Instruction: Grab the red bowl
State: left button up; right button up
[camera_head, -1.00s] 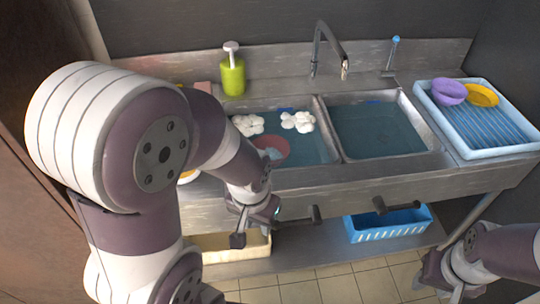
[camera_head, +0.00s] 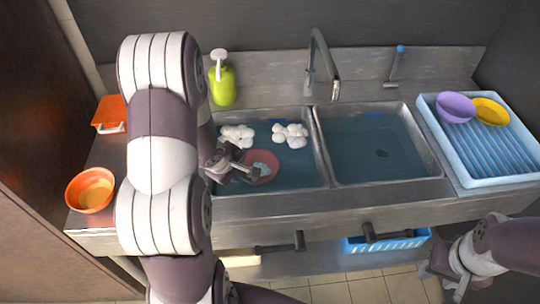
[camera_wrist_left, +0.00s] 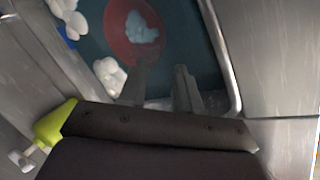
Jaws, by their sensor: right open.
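The red bowl (camera_head: 265,161) sits in the water of the left sink basin, with a pale blue patch inside it. It also shows in the left wrist view (camera_wrist_left: 116,30). My left gripper (camera_head: 251,173) is over the left basin at the bowl's near-left side. In the left wrist view its two fingers (camera_wrist_left: 162,72) are apart with nothing seen between them, and one fingertip overlaps the bowl's rim. I cannot tell whether it touches. My right gripper (camera_head: 441,284) is open and empty at the lower right, in front of the counter.
White foam clumps (camera_head: 290,134) float behind the bowl. A divider separates the right basin (camera_head: 375,150). A faucet (camera_head: 318,65) and green soap bottle (camera_head: 223,84) stand behind. An orange bowl (camera_head: 90,190) is at left; a blue rack (camera_head: 480,165) with purple and yellow bowls is at right.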

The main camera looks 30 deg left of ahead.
pick_arm(q)
jog(key=shift+n, duration=0.6)
jog(key=b+x, duration=0.2)
jog(key=x, duration=0.2)
jog(key=b+x, duration=0.2)
jog(key=x, duration=0.2)
jog(key=b+x, duration=0.2)
jog(key=x, duration=0.2)
jog(key=shift+s+f, duration=0.15)
jog(key=shift+s, duration=0.15)
jog(key=shift+w+f, duration=0.2)
jog(key=shift+w, duration=0.1)
jog(key=shift+r, duration=0.1)
grip_shut()
